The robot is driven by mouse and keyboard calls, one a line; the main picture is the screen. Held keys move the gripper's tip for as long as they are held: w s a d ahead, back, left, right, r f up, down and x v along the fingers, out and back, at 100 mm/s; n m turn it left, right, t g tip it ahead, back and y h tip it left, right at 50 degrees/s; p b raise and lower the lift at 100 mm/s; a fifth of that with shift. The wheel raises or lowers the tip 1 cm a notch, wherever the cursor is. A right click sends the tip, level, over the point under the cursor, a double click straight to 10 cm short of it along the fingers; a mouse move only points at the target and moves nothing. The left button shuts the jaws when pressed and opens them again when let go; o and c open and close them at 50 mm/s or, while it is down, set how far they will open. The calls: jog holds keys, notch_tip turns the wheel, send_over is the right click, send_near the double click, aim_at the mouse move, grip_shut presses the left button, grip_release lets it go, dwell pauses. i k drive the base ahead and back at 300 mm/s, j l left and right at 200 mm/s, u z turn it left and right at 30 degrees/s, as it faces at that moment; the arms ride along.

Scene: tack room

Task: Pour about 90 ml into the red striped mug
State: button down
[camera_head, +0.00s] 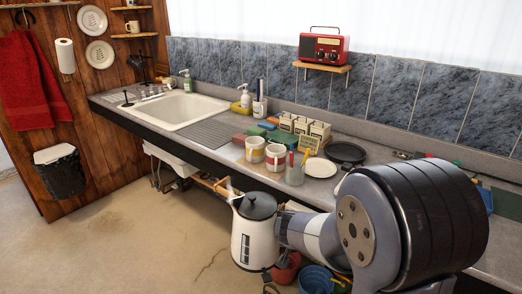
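A white kettle (252,243) with a black lid and a dark level window hangs upright in front of the counter's front edge. My gripper (281,232) is at the kettle's right side and appears shut on it; the fingers and the kettle's handle are mostly hidden by my arm. Two pale mugs with reddish bands stand close together on the counter behind the kettle, a left mug (255,150) and a right mug (276,158). At this size I cannot tell which is the red striped one. The insides of both are too small to read.
A glass holder with coloured sticks (295,174) stands right of the mugs. Small canisters (303,127), a black pan (345,153) and a white plate (320,168) are nearby. The sink (185,110) is at left. A blue bucket (316,281) is below the counter.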

aim_at(276, 160)
jog(key=i+j+u, duration=0.1)
jog(key=u, duration=0.3)
jog(key=i+u, duration=0.4)
jog(key=k, duration=0.1)
